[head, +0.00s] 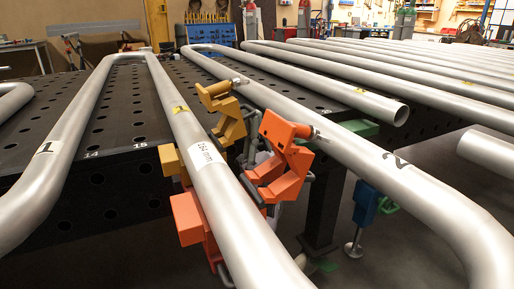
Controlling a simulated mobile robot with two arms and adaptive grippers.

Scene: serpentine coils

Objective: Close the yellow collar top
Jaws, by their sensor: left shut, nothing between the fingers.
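The yellow collar sits around the near silver pipe (213,170). Its yellow top (226,112) stands tilted up on the right side of the pipe, swung open, and its lower yellow block (172,162) shows on the left side. The pipe between them is uncovered. Dark grey parts just right of the yellow top seem to be my left gripper (250,140). It is small, partly hidden and looks shut and empty; I cannot tell whether it touches the top. My right gripper is not in view.
An orange collar is nearer along the same pipe. Its top (285,155) stands open on the right, close to the yellow one, with its lower block (189,218) on the left. A black perforated table (120,115) and parallel pipes lie around. A blue clamp (366,203) hangs right.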

